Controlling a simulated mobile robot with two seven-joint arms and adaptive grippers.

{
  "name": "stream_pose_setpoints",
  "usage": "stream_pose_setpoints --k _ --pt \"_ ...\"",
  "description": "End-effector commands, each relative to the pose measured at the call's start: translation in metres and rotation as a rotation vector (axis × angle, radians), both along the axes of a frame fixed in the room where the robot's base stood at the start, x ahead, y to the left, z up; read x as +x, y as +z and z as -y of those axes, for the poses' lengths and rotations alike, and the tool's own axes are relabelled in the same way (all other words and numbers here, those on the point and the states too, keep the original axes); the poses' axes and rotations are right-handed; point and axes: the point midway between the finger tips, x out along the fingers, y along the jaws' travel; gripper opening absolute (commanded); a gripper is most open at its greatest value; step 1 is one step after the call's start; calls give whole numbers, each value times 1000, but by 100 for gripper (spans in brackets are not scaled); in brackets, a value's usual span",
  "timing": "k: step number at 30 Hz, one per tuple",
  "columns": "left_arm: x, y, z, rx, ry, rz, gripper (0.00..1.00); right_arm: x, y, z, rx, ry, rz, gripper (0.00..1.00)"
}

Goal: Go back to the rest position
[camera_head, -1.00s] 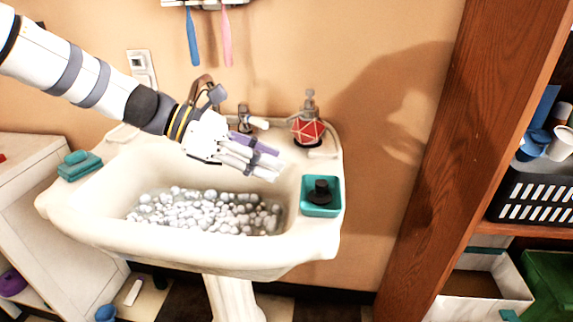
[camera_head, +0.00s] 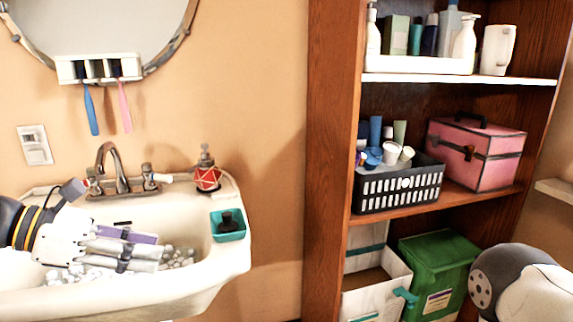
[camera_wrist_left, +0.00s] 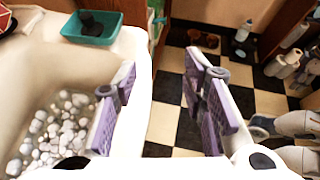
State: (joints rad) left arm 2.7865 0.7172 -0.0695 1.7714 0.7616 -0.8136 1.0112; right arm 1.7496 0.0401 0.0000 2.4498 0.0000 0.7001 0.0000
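My left gripper (camera_head: 128,248) is over the white basin (camera_head: 232,262), with nothing in its fingers. The left wrist view shows its two purple-padded fingers (camera_wrist_left: 165,90) spread apart, with the basin's outer edge and the checkered floor behind the gap. Several whitish balls (camera_head: 180,257) lie in the basin, partly hidden by the gripper.
A teal dish (camera_head: 228,232) with a dark object and a red soap dispenser (camera_head: 207,175) stand on the basin's rim, beside the faucet (camera_head: 110,165). A wooden shelf (camera_head: 330,130) at right holds a black basket (camera_head: 398,188), a pink case (camera_head: 475,155) and a green box (camera_head: 437,265).

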Motion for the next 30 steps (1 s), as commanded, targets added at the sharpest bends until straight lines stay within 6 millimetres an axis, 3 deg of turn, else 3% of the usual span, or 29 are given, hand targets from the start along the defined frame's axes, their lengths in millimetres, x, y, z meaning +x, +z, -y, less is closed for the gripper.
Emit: stream_pose_setpoints --k 1,5,8,11,12,15,18,21,24,30 --pt "-10 -35 4 91 -33 -32 39 0 0 0 0 0 0 40" --pt "-44 -117 7 339 -158 -75 39 0 0 0 0 0 0 40" --pt "-85 -181 4 544 -318 -99 39 1 0 0 0 0 2 40" --pt "-145 -245 -3 761 -582 -94 39 0 0 0 0 0 1 40" --pt "-176 -269 -7 842 -727 -77 39 0 0 0 0 0 0 40" --pt "-257 -315 -13 984 -1166 38 39 0 0 0 0 0 -1 40" --pt "-327 -336 -6 989 -1570 241 39 0 0 0 0 0 0 40" --pt "-370 -339 8 930 -1799 426 39 0 0 0 0 0 0 40" --pt "-386 -338 16 896 -1882 521 39 0 0 0 0 0 1 40" --pt "-386 -338 17 895 -1891 536 39 0 0 0 0 0 1 40"
